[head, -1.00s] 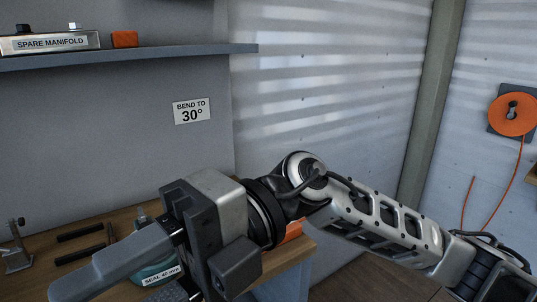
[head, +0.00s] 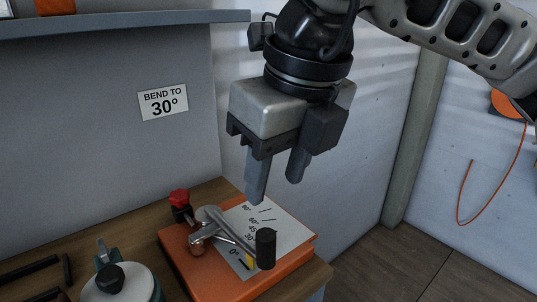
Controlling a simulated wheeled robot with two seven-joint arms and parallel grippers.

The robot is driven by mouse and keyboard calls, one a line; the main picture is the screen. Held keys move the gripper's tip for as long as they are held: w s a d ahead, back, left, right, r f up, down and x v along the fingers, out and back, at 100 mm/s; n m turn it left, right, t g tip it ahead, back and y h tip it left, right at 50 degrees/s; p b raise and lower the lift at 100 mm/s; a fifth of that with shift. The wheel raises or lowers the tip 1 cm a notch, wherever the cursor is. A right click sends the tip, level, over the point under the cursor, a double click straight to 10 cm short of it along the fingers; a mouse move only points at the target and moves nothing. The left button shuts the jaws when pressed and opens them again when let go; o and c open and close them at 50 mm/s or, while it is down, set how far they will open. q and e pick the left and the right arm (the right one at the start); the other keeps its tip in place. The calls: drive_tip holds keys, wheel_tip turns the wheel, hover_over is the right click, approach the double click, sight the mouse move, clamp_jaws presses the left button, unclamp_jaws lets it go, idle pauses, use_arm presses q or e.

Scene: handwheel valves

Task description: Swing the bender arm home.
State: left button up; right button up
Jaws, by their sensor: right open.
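The bender sits on an orange base (head: 199,270) at the right end of the workbench. A white angle plate (head: 279,225) on it carries printed angle marks, with 0° towards the front and 90° towards the back. The metal bender arm (head: 232,238) runs from its pivot to an upright black handle (head: 265,249) near the 0° end. A yellow mark shows beside the handle. My right gripper (head: 277,187) is open and empty, pointing down above the plate, apart from the handle. My left gripper is out of view.
A sign (head: 163,102) on the grey panel reads BEND TO 30°. A red knob (head: 179,197) stands at the base's back left corner. A round pale-topped item with a black knob (head: 110,277) and dark bars (head: 29,272) lie left. A shelf (head: 120,23) runs above.

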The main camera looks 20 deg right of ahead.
sight(266, 227)
drive_tip(key=b+x, duration=0.1)
drive_tip(key=x, duration=0.2)
drive_tip(key=b+x, duration=0.1)
drive_tip(key=x, duration=0.2)
drive_tip(key=b+x, duration=0.2)
drive_tip(key=x, duration=0.1)
drive_tip(key=shift+s+f, duration=0.15)
drive_tip(key=shift+s, duration=0.15)
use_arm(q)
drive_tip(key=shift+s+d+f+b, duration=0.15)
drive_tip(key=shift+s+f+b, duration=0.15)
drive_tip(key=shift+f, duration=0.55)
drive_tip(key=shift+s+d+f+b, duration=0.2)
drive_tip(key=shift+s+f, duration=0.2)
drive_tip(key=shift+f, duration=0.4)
use_arm(e)
drive_tip(key=shift+a, duration=0.1)
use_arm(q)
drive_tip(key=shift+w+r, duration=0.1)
use_arm(e)
drive_tip(key=c, duration=0.8)
drive_tip(key=shift+c, duration=0.2)
